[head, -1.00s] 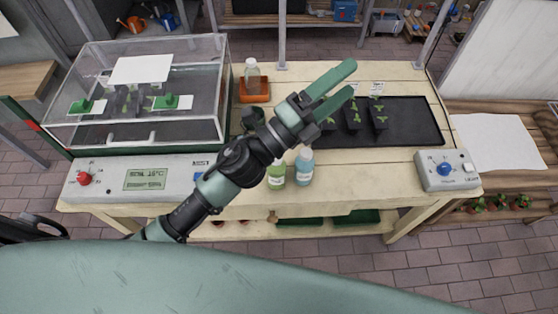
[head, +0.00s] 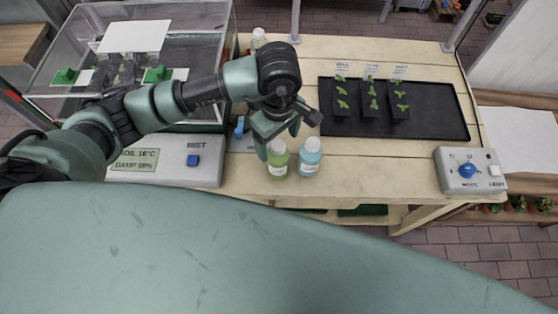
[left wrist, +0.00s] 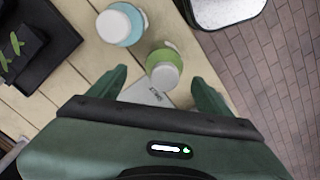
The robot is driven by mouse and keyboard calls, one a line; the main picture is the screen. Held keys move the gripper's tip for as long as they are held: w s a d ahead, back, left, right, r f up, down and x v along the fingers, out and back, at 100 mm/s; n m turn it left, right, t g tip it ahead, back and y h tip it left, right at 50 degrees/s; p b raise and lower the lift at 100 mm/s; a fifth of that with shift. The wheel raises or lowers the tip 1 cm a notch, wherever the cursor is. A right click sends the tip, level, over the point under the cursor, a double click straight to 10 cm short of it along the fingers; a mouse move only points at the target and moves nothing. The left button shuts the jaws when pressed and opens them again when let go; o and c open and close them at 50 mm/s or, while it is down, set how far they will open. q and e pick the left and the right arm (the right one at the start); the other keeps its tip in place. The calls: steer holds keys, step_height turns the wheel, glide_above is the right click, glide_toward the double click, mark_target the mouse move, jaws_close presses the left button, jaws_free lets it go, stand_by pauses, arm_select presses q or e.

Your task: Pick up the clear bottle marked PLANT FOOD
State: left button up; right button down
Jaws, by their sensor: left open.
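A clear bottle with a white cap (head: 258,38) stands at the back of the table, mostly hidden behind my left arm. A green bottle (head: 278,165) and a light blue bottle (head: 310,160) stand side by side near the front edge. Labels are too small to read. My left gripper (head: 279,145) is open and empty, pointing down over the green bottle. In the left wrist view the green bottle (left wrist: 165,58) shows between and just beyond the fingertips, with the blue bottle (left wrist: 128,24) to its left. My right gripper is not in view.
A black tray with seedling pots (head: 425,122) lies right of the bottles. A control box with a blue knob (head: 467,170) sits at the right corner. A clear propagator box (head: 215,45) and a grey control panel (head: 185,170) are at left.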

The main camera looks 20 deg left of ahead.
mark_target(278, 156)
arm_select(q)
steer(key=shift+s+f, duration=0.15)
steer(key=shift+f, duration=0.3)
steer(key=f+p, duration=0.2)
steer(key=f, duration=0.1)
steer(key=f+p, duration=0.1)
steer(key=f, duration=0.1)
steer(key=shift+s+d+f, duration=0.1)
steer(key=shift+s+f, duration=0.15)
steer(key=shift+f, duration=0.35)
steer(key=shift+w, duration=0.1)
steer(key=shift+c, duration=0.7)
steer(key=c, duration=1.5)
jaws_close()
steer(key=shift+r, duration=0.15)
